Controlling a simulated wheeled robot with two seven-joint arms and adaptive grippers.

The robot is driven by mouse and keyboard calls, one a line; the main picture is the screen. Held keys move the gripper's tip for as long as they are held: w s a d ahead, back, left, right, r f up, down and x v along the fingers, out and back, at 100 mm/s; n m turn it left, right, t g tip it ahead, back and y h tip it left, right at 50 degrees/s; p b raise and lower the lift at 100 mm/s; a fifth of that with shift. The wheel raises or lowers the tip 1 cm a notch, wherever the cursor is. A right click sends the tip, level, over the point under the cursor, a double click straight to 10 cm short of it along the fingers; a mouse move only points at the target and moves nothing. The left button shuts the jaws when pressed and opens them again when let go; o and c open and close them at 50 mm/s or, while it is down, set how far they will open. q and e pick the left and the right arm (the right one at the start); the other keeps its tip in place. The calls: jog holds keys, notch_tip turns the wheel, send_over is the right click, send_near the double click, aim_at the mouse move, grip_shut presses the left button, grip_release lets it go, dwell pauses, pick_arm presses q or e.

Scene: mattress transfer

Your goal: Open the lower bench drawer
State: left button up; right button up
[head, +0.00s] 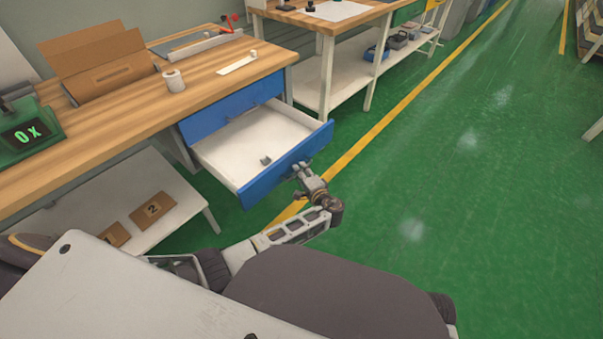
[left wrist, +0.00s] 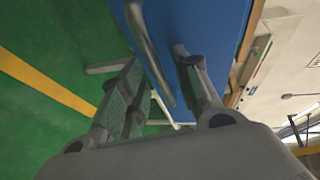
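The lower bench drawer (head: 255,190) stands pulled well out in the head view, with its blue front away from the bench and its white inside showing. A small grey item (head: 265,160) lies in it. My left gripper (head: 301,172) is at the outer face of the drawer front. In the left wrist view, the fingers of my left gripper (left wrist: 162,85) are spread apart, with the grey bar handle (left wrist: 152,50) of the blue drawer front (left wrist: 210,30) showing between them. I cannot tell whether either finger touches the handle. My right gripper is not in view.
The blue upper drawer (head: 228,108) is shut above the lower one. The wooden bench top (head: 115,115) holds an open cardboard box (head: 105,65), a white roll (head: 174,80) and a green scale (head: 28,125). A white shelf (head: 110,190) with boxes sits below. Green floor is clear to the right.

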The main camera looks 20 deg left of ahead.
pick_arm(q)
jog(key=v, duration=0.7)
jog(key=shift+s+d, duration=0.15)
jog(key=shift+s, duration=0.05)
jog(key=shift+r, duration=0.1)
dwell(0.7)
